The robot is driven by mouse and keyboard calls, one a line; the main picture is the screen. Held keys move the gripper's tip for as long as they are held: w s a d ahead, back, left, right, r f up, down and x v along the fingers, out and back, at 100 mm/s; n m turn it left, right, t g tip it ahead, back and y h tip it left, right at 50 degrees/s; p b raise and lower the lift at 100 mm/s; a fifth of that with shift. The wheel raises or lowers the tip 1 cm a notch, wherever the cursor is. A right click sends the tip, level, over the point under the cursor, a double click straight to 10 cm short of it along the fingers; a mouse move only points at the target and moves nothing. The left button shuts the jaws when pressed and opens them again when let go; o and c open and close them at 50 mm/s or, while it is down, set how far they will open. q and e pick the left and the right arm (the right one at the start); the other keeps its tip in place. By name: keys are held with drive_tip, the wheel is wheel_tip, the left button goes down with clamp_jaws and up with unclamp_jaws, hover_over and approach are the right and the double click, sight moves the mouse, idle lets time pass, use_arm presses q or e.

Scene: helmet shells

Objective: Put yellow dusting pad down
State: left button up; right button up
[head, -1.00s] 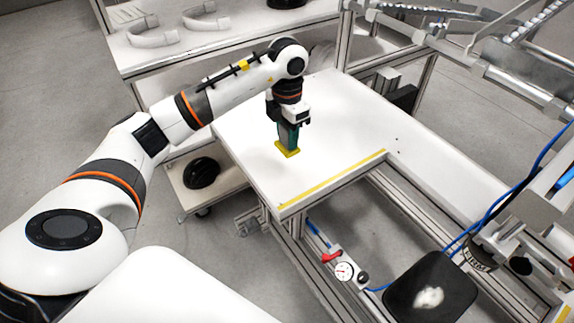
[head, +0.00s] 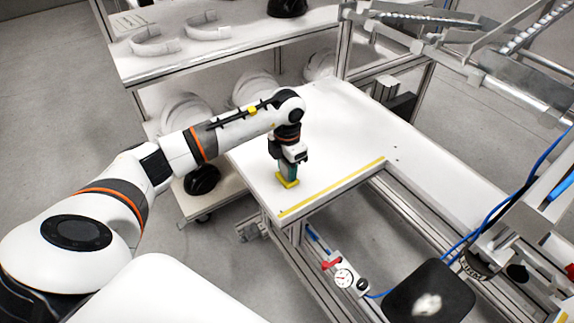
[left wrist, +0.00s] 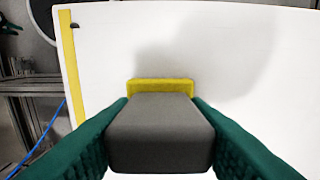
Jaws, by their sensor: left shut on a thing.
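The yellow dusting pad (head: 287,182) has a grey block-shaped handle (left wrist: 160,130) on top of a yellow base, which shows in the left wrist view (left wrist: 163,85). My left gripper (head: 288,170) points down with its green fingers shut on the grey handle from both sides. The pad is upright, low at the white table (head: 335,125), near its left front edge. I cannot tell for sure whether its base touches the surface. My right gripper is not in view.
A yellow strip (head: 332,187) runs along the table's front edge. White helmet shells (head: 185,110) stand on a shelf behind. A metal frame (head: 440,60) is at upper right. The table is clear right of the pad.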

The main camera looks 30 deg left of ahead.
use_arm(q)
drive_tip(key=o, duration=0.9)
drive_tip(key=shift+r+p, duration=0.25)
drive_tip(key=shift+p, duration=0.1)
drive_tip(key=shift+w+r, duration=0.1)
drive_tip(key=shift+r, duration=0.25)
wheel_tip(320, 180, up, 11)
drive_tip(key=shift+r+b, duration=0.1)
drive_tip(key=shift+b, duration=1)
